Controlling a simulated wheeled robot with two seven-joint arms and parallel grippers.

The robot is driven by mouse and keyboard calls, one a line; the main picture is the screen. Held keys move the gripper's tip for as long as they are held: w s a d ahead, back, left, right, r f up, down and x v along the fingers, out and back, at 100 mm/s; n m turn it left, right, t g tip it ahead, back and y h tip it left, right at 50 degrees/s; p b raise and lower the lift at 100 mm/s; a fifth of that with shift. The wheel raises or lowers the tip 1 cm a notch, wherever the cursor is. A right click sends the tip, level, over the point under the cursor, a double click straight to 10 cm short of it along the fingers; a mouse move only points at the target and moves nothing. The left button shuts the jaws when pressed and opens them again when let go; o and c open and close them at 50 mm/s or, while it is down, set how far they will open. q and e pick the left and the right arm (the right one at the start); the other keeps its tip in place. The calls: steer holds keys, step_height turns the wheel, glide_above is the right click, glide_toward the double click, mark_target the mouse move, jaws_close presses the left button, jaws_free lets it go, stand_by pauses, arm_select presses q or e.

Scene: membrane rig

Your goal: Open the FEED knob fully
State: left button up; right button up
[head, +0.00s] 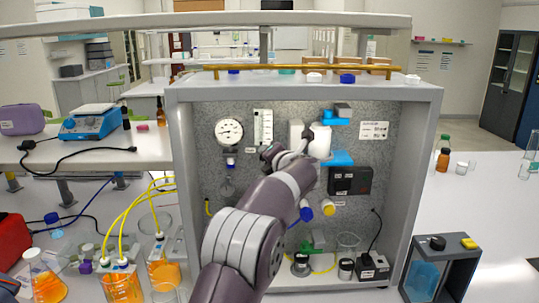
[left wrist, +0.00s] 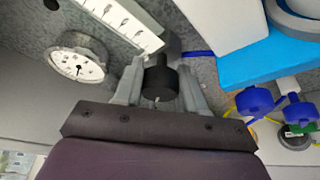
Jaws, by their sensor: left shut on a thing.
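A black knob (left wrist: 160,83) sits at the lower end of a white flowmeter with a scale (left wrist: 122,18) in the left wrist view. No readable FEED label shows on it. My left gripper (left wrist: 160,88) has one finger on each side of this knob and is shut on it. In the head view my left gripper (head: 271,153) reaches the back panel just below the flowmeter (head: 263,127), and the arm hides the knob there. The knob's turn angle cannot be told. My right gripper is not in view.
A round gauge (head: 229,131) is left of the flowmeter, with a blue knob (head: 231,163) under it. A white cylinder (head: 320,141) over a blue bracket (head: 338,158) stands close right of the gripper. The cabinet's side walls (head: 424,180) bound the space.

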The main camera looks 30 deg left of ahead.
arm_select(q)
steer(key=n+h+p, duration=0.1)
steer(key=n+h, duration=0.1)
steer(key=n, duration=0.2)
steer(key=shift+f+t+p, duration=0.1)
steer(key=shift+t+p, duration=0.2)
steer(key=n+h, duration=0.1)
steer(key=n+t+h+p, duration=0.1)
steer(key=n, duration=0.1)
steer(key=shift+f+h, duration=0.2)
steer(key=shift+h, duration=0.1)
steer(key=shift+f+n, duration=0.1)
steer(key=shift+n, duration=0.2)
steer(key=o, duration=1)
steer(key=shift+r, duration=0.2)
steer(key=shift+s+d+r, duration=0.15)
steer(key=shift+s+r, duration=0.05)
steer(key=shift+s, duration=0.05)
steer(key=b+v, duration=0.2)
steer(key=v, duration=1)
steer(key=shift+s+f, duration=0.1)
